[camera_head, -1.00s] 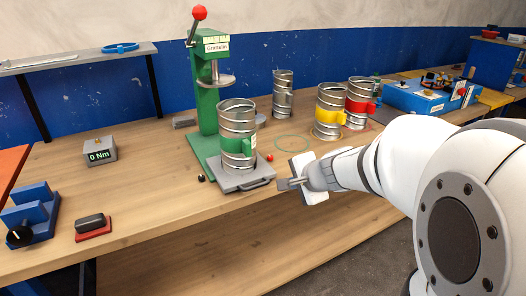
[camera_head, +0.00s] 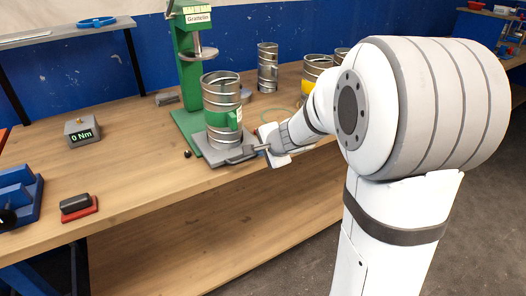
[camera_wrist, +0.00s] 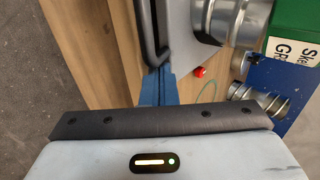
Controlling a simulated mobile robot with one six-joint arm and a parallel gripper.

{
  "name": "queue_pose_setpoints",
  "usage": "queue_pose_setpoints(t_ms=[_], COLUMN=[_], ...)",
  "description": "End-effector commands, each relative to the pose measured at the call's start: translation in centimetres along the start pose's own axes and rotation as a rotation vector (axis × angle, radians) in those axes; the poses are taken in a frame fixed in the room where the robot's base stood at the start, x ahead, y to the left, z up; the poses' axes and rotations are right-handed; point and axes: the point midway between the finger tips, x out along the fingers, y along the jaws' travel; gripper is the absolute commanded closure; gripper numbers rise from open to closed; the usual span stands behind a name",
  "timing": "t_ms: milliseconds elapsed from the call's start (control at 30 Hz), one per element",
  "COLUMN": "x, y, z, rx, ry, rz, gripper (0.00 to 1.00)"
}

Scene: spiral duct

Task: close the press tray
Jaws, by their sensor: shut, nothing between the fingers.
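The press tray (camera_head: 203,150) is a grey plate with a dark handle (camera_head: 238,156) on its front edge. It sits out in front of the green press (camera_head: 189,75), not under the press's round plate (camera_head: 198,54). A ribbed metal duct with a green band (camera_head: 221,100) stands upright on the tray. My gripper (camera_head: 257,149) is shut and empty, with its tips at the right end of the handle. In the wrist view the blue fingers (camera_wrist: 158,88) are together at the end of the dark handle (camera_wrist: 147,35); whether they touch it I cannot tell.
A red ball (camera_wrist: 199,72) lies close to the tray. More metal ducts (camera_head: 267,68) stand behind on the wooden bench (camera_head: 130,165). A torque box (camera_head: 82,130) and a red-based block (camera_head: 77,206) are at left. The bench front left of the tray is clear.

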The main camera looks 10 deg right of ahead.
Motion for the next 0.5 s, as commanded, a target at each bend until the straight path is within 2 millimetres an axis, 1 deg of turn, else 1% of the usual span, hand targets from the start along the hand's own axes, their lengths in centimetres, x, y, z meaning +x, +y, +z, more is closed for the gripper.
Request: queue_pose_setpoints(t_ms=[67,133,400,500], x=[0.2,0.8,4.8,5.7], y=[-0.2,-0.8,-4.7,-5.4], z=[0.0,-0.1,-0.1,-0.1], rx=[0.000,0.001,-0.001,0.000], ry=[0.000,0.000,0.000,0.000], rz=[0.000,0.000,0.001,0.000], gripper=[1.00,1.00,1.00,1.00])
